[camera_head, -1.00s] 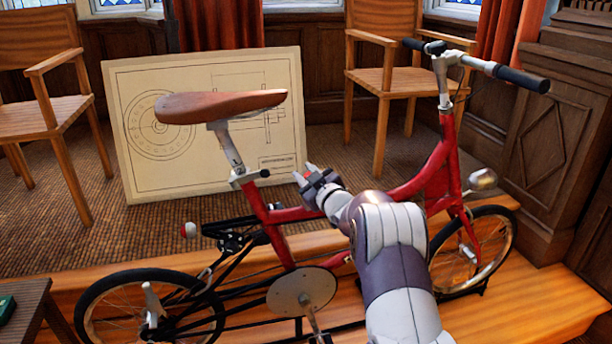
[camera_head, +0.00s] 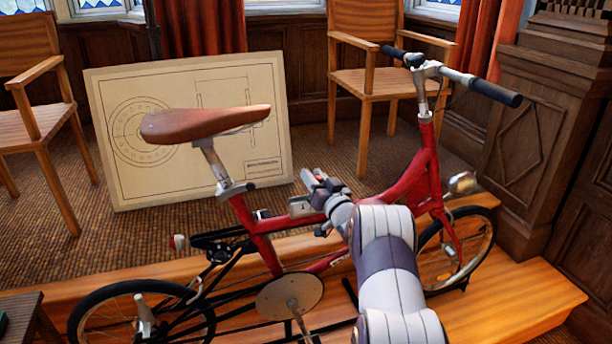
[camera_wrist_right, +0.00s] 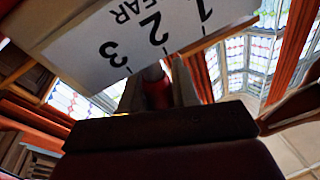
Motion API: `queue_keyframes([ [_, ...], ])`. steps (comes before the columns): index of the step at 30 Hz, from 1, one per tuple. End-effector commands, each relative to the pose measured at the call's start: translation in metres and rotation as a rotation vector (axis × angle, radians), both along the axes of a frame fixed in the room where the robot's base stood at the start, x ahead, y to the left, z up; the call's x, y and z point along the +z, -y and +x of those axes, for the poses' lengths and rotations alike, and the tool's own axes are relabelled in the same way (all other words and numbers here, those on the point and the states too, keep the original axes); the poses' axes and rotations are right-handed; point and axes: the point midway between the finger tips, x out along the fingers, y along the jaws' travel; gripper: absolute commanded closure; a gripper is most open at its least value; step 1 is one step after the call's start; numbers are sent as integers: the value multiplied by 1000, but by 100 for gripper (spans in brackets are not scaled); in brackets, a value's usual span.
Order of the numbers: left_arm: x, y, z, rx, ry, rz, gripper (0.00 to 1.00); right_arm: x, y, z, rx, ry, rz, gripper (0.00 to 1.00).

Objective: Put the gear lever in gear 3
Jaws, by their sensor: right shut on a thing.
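The gear lever (camera_wrist_right: 157,92), with a red grip, stands between the two dark fingers of my right gripper (camera_wrist_right: 160,95) in the right wrist view. The gripper is shut on it. Behind it is a pale gear plate (camera_wrist_right: 85,45), seen upside down, marked GEAR, 1, 2 and 3. The lever's stem meets the plate's edge between the 2 and 3 marks; its exact setting is hard to tell. In the head view my right gripper (camera_head: 318,182) is at the red bicycle's (camera_head: 412,180) frame, and the lever is mostly hidden. My left gripper is out of view.
The bicycle stands on a wooden step (camera_head: 520,290). Its brown saddle (camera_head: 205,122) is left of my gripper and its handlebar (camera_head: 455,75) is to the right. A drafting board (camera_head: 115,190) and wooden chairs (camera_head: 370,85) stand behind.

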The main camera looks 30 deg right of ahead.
Motion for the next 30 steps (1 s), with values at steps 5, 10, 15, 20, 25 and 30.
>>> queue_keyframes([
  [5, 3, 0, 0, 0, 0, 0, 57, -4, 10, -3, -2, 24, 108, 100],
  [10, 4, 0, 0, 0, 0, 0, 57, -6, 16, -4, -2, 40, 179, 100],
  [15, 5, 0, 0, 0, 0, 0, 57, -8, 19, -5, -1, 50, 218, 100],
  [20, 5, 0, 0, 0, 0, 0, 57, -8, 20, -5, -1, 54, 234, 100],
  [25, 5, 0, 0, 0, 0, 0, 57, -9, 20, -5, -1, 54, 236, 100],
  [30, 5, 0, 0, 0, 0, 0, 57, -9, 20, -5, -1, 54, 236, 100],
])
